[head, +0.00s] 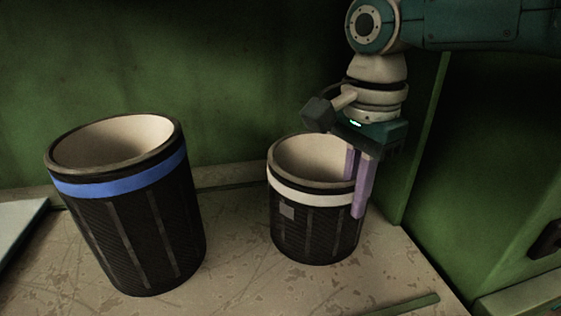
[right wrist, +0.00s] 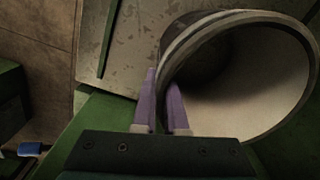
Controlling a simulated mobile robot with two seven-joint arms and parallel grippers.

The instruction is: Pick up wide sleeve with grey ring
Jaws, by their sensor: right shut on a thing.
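The wide sleeve with the light grey ring (head: 285,228) stands upright on the worn surface, right of centre in the head view. It is black outside with a pale inside, and a small grey square sits below its ring. In the right wrist view its open mouth (right wrist: 255,85) fills the upper right. My right gripper (head: 356,198) comes down from above with purple fingers, one inside and one outside the right wall. It is shut on that wall. The fingers also show in the right wrist view (right wrist: 163,100). My left gripper is not in view.
A larger black sleeve with a blue ring (head: 135,220) stands to the left, apart from the grey-ringed one. A green wall (head: 200,70) rises behind, and a green panel (head: 480,190) stands close on the right. The surface (head: 235,275) between the sleeves is clear.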

